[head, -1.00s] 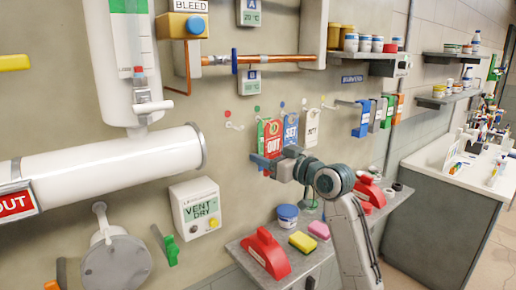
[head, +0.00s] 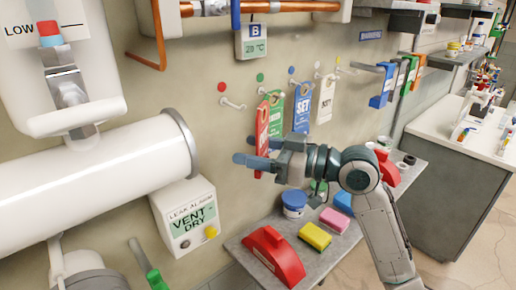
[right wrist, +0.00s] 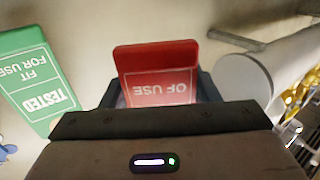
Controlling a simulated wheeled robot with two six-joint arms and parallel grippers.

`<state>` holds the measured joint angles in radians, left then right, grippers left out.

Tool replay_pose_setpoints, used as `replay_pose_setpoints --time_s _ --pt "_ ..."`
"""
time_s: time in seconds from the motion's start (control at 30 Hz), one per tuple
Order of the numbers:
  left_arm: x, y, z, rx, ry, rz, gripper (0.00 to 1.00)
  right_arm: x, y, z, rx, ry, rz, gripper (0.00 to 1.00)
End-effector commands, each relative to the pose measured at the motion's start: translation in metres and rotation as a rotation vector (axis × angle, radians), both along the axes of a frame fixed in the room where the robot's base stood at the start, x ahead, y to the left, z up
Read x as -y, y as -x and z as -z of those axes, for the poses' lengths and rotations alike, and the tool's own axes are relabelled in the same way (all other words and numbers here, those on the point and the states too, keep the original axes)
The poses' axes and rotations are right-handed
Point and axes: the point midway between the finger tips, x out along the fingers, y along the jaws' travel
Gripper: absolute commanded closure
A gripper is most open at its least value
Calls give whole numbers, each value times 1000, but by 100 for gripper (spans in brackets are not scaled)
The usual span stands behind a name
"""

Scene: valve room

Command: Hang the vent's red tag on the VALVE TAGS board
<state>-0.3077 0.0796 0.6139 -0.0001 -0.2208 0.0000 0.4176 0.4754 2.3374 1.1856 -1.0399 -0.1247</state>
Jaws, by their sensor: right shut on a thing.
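My right gripper (head: 252,160) is shut on the red tag (head: 262,128), which stands upright in front of the wall. In the right wrist view the red tag (right wrist: 158,82) shows between the fingers, with "OF USE" upside down; its lower part is hidden by the gripper. The tag board's row of pegs is on the wall. The peg under the red dot (head: 221,87) is bare and lies left of the held tag, apart from it. A green tag (head: 276,114), a blue tag (head: 301,108) and a white tag (head: 325,100) hang to the right. My left gripper is out of view.
A large white pipe (head: 90,180) and a leak alarm box (head: 187,217) reading "VENT DRY" are left of my arm. Below is a shelf with a red object (head: 273,256), sponges (head: 315,236) and a blue jar (head: 294,204). The peg under the yellow dot (head: 337,61) is bare.

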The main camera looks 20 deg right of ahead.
Motion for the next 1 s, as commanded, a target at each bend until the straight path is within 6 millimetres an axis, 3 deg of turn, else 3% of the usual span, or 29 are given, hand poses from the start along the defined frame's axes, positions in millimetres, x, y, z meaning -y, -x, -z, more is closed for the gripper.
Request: replay_pose_setpoints --time_s 0.4,1.0 --pt "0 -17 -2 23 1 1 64 -9 -25 2 0 -3 0 66" --pt "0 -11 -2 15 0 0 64 -21 -58 5 -1 -2 0 66"
